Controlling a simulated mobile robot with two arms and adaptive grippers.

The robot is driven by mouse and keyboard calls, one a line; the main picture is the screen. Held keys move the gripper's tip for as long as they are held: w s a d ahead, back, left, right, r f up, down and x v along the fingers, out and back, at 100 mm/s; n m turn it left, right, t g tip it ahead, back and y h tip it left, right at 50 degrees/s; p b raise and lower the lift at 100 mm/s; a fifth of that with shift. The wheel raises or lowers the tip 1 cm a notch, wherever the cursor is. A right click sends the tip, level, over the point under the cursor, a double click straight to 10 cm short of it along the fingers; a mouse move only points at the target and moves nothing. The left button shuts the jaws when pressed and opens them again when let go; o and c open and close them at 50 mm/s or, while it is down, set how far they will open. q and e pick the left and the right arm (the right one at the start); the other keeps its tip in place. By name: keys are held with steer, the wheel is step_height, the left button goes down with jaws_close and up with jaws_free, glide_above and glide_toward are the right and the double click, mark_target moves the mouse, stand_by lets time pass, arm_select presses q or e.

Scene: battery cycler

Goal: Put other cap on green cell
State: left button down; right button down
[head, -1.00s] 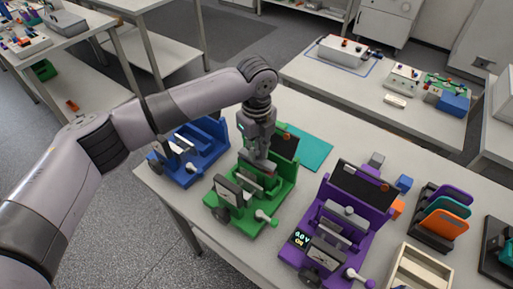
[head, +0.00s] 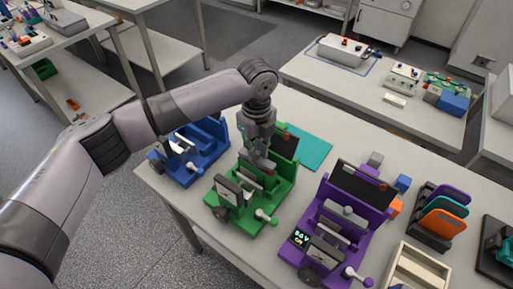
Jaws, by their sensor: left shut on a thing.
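The green cycler fixture (head: 243,222) stands in the middle of the table, with a black board (head: 285,144) at its back and a grey clamp plate at its front. My left gripper (head: 259,163) reaches down over its cradle from the back. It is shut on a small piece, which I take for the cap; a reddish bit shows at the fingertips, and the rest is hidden. A light grey bar, perhaps the cell, lies in the cradle (head: 249,181) just in front of the fingers. I cannot tell whether the piece touches it. My right gripper is not in view.
A blue fixture (head: 206,163) stands close on the left, a purple one (head: 318,226) with a lit display on the right. A teal mat (head: 313,153) lies behind. Small blocks, a rack of coloured plates (head: 445,222) and a wooden tray (head: 449,269) fill the right side.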

arm_select(q)
steer(key=shift+f+p, duration=0.1)
steer(key=shift+p, duration=0.65)
stand_by(0.8)
steer(key=shift+s+f, duration=0.15)
steer(key=shift+f, duration=0.4)
stand_by(0.8)
steer(key=c, duration=1.5)
jaws_free()
steer(key=shift+r, duration=0.1)
steer(key=o, duration=0.5)
steer(key=shift+c, duration=0.2)
steer(key=shift+r, duration=0.1)
